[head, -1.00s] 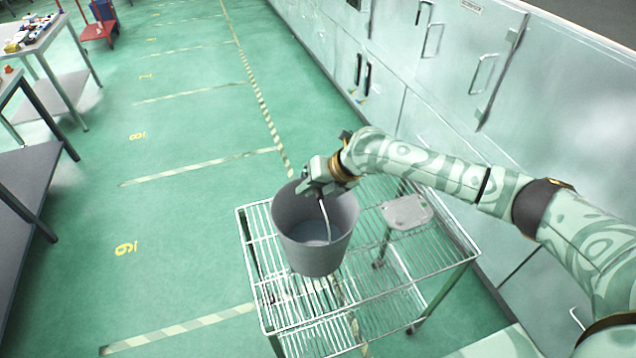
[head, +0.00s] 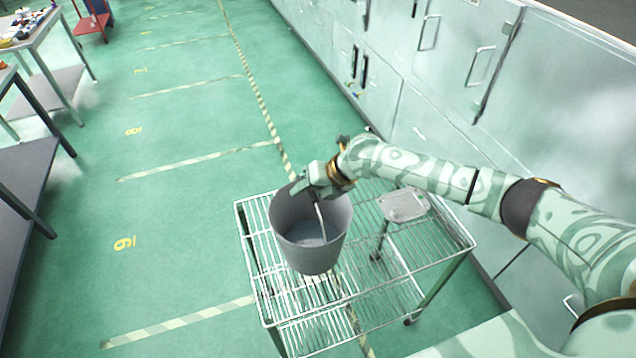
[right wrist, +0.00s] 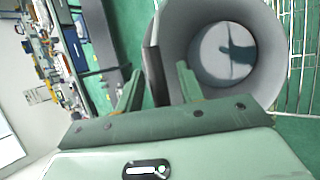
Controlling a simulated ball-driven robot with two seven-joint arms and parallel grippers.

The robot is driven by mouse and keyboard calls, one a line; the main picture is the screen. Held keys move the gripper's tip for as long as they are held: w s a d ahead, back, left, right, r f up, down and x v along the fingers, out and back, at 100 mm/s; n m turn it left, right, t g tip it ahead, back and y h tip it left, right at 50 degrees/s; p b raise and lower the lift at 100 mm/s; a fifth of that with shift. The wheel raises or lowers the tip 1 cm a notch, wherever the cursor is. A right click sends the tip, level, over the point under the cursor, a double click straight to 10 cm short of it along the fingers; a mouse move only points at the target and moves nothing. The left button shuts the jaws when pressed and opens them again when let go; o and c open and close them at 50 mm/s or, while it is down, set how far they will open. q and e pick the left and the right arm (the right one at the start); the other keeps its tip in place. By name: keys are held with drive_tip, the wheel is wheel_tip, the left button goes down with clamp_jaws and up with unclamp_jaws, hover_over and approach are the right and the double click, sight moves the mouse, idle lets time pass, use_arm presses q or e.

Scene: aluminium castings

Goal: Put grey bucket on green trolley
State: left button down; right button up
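The grey bucket (head: 320,258) is upright over the left part of the top shelf of the wire trolley (head: 385,300), and seems to stand on it. The trolley looks silvery with a green tint. My right gripper (head: 316,196) is at the bucket's far rim. In the right wrist view its two fingers (right wrist: 158,88) are apart, with the bucket's wall (right wrist: 156,62) between them and a gap visible on each side. The bucket's inside (right wrist: 190,50) shows as empty, with a shadow on its bottom. A thin pale strip shows inside the bucket. My left gripper is out of view.
Pale cabinets (head: 430,60) line the right side. Grey tables (head: 30,180) stand at the left, and a red trolley (head: 92,24) is at the far left. The green floor (head: 190,215) between is clear. A small light plate (head: 403,205) shows at the trolley's back right.

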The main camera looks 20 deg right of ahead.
drive_tip(key=v, duration=1.1)
drive_tip(key=shift+s+d, duration=0.1)
drive_tip(key=shift+s, duration=0.05)
